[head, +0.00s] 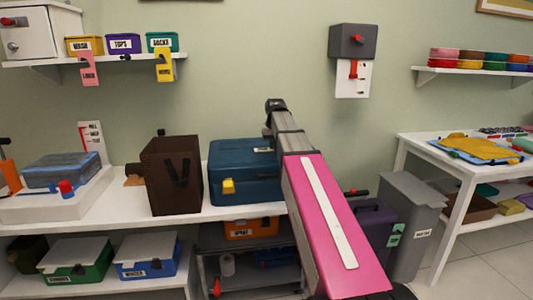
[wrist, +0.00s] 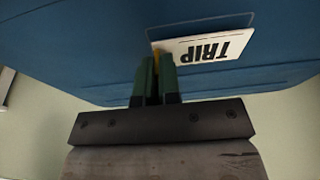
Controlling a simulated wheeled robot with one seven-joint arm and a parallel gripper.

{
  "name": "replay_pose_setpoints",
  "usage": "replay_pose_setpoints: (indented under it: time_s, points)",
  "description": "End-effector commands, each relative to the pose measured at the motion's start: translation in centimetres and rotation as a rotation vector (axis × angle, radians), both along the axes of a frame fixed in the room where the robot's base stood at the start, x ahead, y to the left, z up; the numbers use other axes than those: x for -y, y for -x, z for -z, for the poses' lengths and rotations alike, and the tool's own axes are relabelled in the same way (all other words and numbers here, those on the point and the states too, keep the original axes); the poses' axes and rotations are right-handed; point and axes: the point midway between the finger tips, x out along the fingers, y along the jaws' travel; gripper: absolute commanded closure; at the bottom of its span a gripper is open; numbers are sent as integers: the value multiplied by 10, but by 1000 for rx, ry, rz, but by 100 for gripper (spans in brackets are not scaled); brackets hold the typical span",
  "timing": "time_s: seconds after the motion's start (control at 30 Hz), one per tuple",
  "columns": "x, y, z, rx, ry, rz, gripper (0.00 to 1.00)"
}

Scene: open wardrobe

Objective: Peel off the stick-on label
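The stick-on label is white with "TRIP" in black and sits on the blue case (head: 240,185). It shows in the wrist view (wrist: 205,48), upside down, with a small yellow tab (wrist: 156,56) at its left end. A thin outline on the case shows around and above the label, and the label is slightly askew to it. In the head view a small pale part of the label (head: 263,149) shows beside my gripper. My gripper (wrist: 156,70) has its green fingers close together around the yellow tab. The fingers partly hide the tab.
A dark brown box (head: 172,175) stands close to the left of the case on the white bench. A yellow latch (head: 228,186) sticks out from the case front. A grey bin (head: 410,215) and a purple case (head: 375,225) stand to the right.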

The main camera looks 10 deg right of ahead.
Motion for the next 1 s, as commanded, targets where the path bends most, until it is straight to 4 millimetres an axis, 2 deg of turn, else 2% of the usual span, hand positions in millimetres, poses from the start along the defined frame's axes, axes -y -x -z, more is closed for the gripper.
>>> replay_pose_setpoints:
  time_s: [1.0]
  points:
    - [0, 0, -13, 0, 0, 0, 100]
